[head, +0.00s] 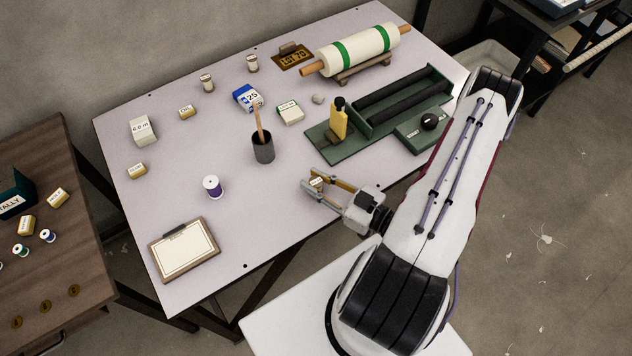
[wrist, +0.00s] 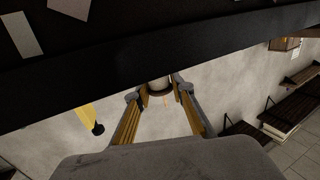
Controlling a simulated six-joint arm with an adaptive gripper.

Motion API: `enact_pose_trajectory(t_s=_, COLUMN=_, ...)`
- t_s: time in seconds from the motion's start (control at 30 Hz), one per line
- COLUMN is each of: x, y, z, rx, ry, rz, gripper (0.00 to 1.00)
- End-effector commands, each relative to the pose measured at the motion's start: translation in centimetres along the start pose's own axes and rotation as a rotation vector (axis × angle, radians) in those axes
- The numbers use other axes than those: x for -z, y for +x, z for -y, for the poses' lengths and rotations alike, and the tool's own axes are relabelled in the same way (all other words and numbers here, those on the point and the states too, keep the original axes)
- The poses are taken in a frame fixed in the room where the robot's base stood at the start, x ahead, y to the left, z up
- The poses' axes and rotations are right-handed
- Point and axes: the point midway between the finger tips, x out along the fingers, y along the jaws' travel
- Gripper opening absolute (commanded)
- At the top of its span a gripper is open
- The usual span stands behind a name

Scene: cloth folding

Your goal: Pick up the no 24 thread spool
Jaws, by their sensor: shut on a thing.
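My gripper (head: 317,184) is over the front part of the pale table, to the right of the dark cup. Its two fingers are closed on a small pale thread spool (head: 316,182) with a light top. In the wrist view the spool (wrist: 159,86) sits between the fingertips (wrist: 158,92), partly hidden by them. Its number is too small to read. I cannot tell how high it is above the tabletop. A white spool with purple thread (head: 212,187) stands apart on the left. Two pale spools (head: 207,82) (head: 252,64) stand at the back.
The pale table (head: 285,235) has free room at its front. A dark cup (head: 263,150), a green tray (head: 330,148) with a yellow bottle (head: 339,120), and a clipboard (head: 184,249) stand around. Small boxes lie further back. A wooden side table (head: 75,255) is at left.

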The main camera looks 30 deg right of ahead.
Motion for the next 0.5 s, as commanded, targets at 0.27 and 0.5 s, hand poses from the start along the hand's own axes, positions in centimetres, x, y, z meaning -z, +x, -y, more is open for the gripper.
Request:
enact_pose_trajectory(t_s=0.27, x=1.5, y=-0.1, z=0.0, rx=0.0, ry=-0.001, rz=0.0, gripper=0.07)
enact_pose_trajectory(t_s=0.5, x=3.9, y=-0.2, z=-0.1, rx=0.0, ry=-0.002, rz=0.0, gripper=0.07)
